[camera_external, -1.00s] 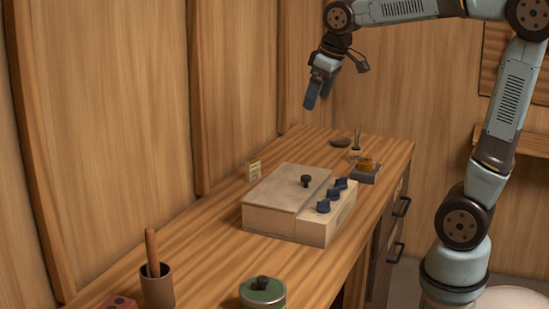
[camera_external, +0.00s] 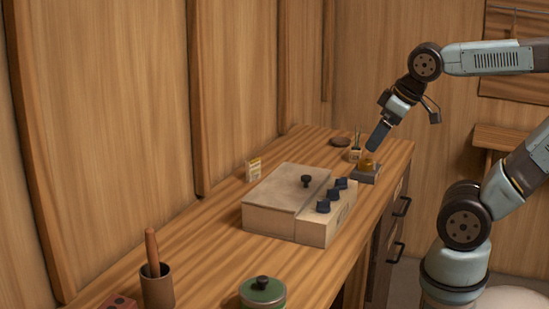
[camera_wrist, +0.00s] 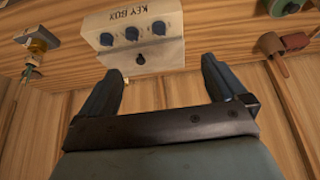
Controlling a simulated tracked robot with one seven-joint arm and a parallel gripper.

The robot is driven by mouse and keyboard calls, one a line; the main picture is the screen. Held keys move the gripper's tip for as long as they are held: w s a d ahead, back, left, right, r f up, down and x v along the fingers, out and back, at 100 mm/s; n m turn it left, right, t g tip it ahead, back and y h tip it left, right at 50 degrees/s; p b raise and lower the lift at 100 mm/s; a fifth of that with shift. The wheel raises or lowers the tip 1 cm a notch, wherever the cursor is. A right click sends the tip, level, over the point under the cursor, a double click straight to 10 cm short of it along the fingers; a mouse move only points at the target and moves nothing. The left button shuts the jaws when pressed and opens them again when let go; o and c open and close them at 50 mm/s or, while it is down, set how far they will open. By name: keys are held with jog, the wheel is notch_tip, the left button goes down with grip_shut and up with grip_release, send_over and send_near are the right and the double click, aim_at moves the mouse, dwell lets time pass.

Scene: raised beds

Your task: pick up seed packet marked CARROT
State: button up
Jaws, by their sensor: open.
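A small upright packet (camera_external: 253,169), pale with yellow, stands near the wall behind the wooden box in the external view. Its marking is too small to read, so I cannot tell if it says CARROT.
The wooden box (camera_external: 288,222), lettered KEY BOX in the wrist view, has dark knobs and stands mid-bench. A green tin (camera_external: 263,292) and a brown cup (camera_external: 157,287) are nearer.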

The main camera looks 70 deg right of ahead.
jog(key=c, duration=0.6)
jog(key=shift+r, duration=0.45)
jog(key=shift+c, duration=0.4)
jog(key=w+d+f+n+g+h, duration=0.1)
jog(key=w+d+n, duration=0.1)
jog(key=w, duration=0.3)
jog(key=w+d+f+n+g+h, duration=0.1)
jog(key=w+d+g, duration=0.15)
jog(key=w, duration=0.35)
jog(key=n+g+h, duration=0.2)
jog(key=n+h, duration=1.1)
jog(key=n, duration=0.2)
send_near(249, 161)
jog(key=x, duration=0.4)
jog(key=shift+d+f, duration=0.3)
jog(key=shift+d, duration=0.05)
jog(key=shift+x, duration=2.9)
